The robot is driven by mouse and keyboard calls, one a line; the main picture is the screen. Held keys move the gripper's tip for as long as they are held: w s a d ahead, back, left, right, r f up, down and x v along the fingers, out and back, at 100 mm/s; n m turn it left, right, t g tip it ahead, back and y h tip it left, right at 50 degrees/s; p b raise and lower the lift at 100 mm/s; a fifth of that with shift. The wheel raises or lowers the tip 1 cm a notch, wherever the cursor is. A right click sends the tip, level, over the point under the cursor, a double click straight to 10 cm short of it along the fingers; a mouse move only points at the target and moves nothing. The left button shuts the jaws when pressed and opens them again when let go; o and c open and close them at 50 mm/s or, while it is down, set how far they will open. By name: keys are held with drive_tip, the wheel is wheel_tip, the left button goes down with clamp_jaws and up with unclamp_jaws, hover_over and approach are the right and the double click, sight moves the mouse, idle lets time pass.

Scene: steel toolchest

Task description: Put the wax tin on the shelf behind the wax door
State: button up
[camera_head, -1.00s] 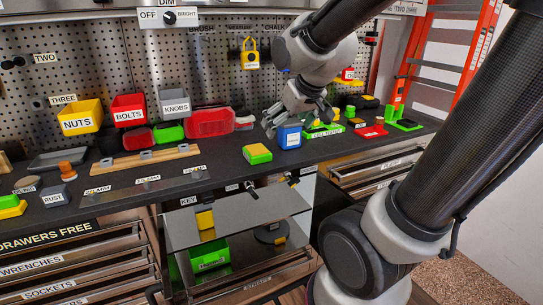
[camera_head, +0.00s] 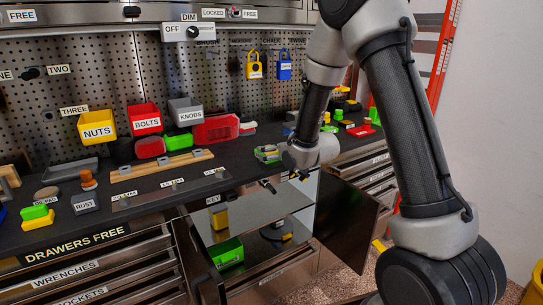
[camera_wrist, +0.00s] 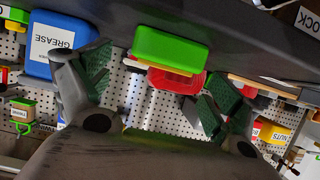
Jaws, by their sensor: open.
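A green and yellow block, likely the wax tin (camera_wrist: 172,48), shows between the spread fingers of my open gripper (camera_wrist: 150,95) in the wrist view. No label on it is readable. In the head view my gripper (camera_head: 272,157) is low over the worktop near the counter's front edge, and it partly covers the tin (camera_head: 266,152). I cannot tell whether the fingers touch the tin. Below the counter is an open compartment with a shelf (camera_head: 262,206). A door panel (camera_head: 345,222) stands open at its right. I cannot read a wax label on it.
A yellow block (camera_head: 219,217) and a green box (camera_head: 227,253) are in the compartment. A blue grease container (camera_wrist: 58,45) stands close beside one finger. Red bins (camera_head: 145,118), a red case (camera_head: 215,129) and a wooden rail (camera_head: 160,165) are to the left on or above the worktop.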

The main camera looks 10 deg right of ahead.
sight(256, 153)
drive_tip(key=x, duration=0.4)
drive_tip(key=shift+w+a+f, duration=0.1)
drive_tip(key=shift+w+a, duration=0.15)
drive_tip(key=shift+w, duration=0.1)
drive_tip(key=shift+c, duration=0.4)
drive_tip(key=c, duration=1.4)
drive_tip(key=shift+c, duration=0.4)
